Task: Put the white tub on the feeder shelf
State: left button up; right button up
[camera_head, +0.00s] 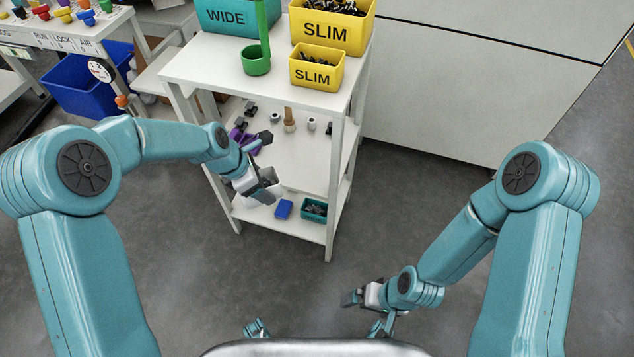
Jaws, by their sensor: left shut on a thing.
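My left gripper (264,184) is shut on the white tub (266,197), which shows only in part behind and below the fingers. The gripper and tub are at the front left side of a white shelf unit (330,97), in front of its lower levels. I cannot tell whether the tub touches a shelf board. The shelf unit has a top, a middle board (305,170) and a bottom board (310,228). My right gripper (352,299) is low on the right, away from the shelf unit, and its finger opening is too small to tell.
The top holds a teal WIDE bin (225,17), two yellow SLIM bins (327,32) and a green cup (257,62). Small parts lie on the middle board. A blue box (284,209) and teal bin (314,210) stand on the bottom board. Floor is clear in front.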

pick_arm(q)
jog(key=f+n, duration=0.1)
jog(key=f+n+b, duration=0.1)
jog(key=f, duration=0.1)
jog(key=w+f+n+t+b, duration=0.1)
jog(key=shift+d+f+y, duration=0.25)
jog(key=shift+d+y, duration=0.15)
jog(key=w+d, duration=0.4)
jog(key=w+d+n+b, duration=0.1)
jog(key=w+d, duration=0.3)
jog(key=w, duration=0.1)
jog(key=w+d+f+n+b, duration=0.1)
jog(key=w+d, duration=0.3)
jog(key=w, duration=0.1)
jog(key=shift+t, duration=0.4)
jog(key=shift+d+f+y+b, duration=0.15)
jog(key=shift+f+y+b, duration=0.15)
jog(key=shift+b, duration=0.15)
jog(key=shift+f, duration=0.45)
pick_arm(e)
notch_tip(320, 180, down, 7)
jog(key=shift+w+a, duration=0.15)
jog(key=shift+a, duration=0.1)
